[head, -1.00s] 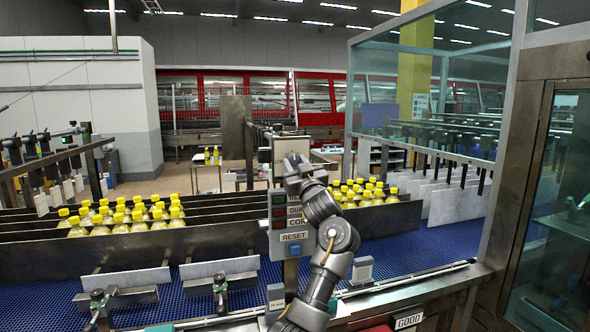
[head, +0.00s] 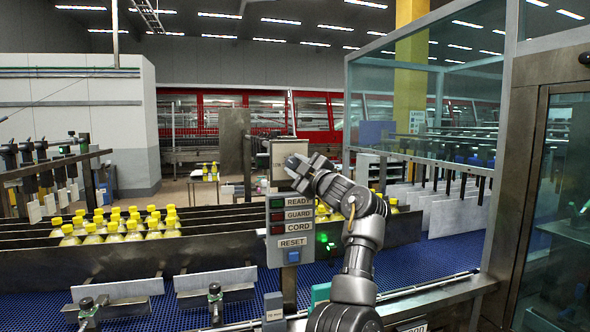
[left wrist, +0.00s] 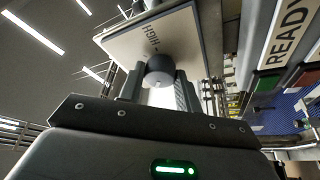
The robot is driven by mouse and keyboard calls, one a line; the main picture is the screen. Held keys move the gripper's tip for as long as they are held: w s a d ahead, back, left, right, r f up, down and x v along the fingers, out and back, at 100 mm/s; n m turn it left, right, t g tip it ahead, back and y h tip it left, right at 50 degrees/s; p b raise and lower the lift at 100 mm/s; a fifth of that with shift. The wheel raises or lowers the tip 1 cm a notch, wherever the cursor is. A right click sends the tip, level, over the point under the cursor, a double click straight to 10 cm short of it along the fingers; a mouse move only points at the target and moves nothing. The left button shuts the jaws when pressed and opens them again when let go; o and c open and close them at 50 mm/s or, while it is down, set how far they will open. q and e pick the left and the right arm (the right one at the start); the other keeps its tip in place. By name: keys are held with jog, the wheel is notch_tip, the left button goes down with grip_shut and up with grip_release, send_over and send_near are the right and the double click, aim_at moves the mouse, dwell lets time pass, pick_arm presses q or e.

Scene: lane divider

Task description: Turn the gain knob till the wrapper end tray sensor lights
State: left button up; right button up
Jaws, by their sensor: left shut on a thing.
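The gain knob (left wrist: 160,70) is a dark round knob in the left wrist view, on a pale plate (left wrist: 180,34) marked HIGH. My left gripper (left wrist: 157,92) is shut on it, one finger on each side. In the head view my left gripper (head: 297,170) is at the upper part of the grey control panel (head: 284,152) and hides the knob. A small green light (head: 323,238) glows just right of the panel. I cannot tell whether it is the wrapper end tray sensor. My right gripper is out of view.
Below the knob the panel has READY, GUARD and CORD lamps and a blue RESET button (head: 293,256). Yellow-capped bottles (head: 112,226) stand between metal dividers over a blue belt (head: 130,310). A glass guard (head: 430,90) is at the right.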

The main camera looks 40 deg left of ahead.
pick_arm(q)
jog(key=shift+n, duration=0.3)
dwell(0.4)
jog(key=o, duration=1)
jog(key=shift+d, duration=0.1)
jog(key=shift+s+d+f+b, duration=0.1)
jog(key=shift+d+f+b, duration=0.15)
jog(key=shift+d+b, duration=0.15)
jog(key=b+v, duration=0.4)
jog(key=v, duration=0.6)
jog(key=shift+r+b, duration=0.2)
jog(key=shift+b, duration=0.2)
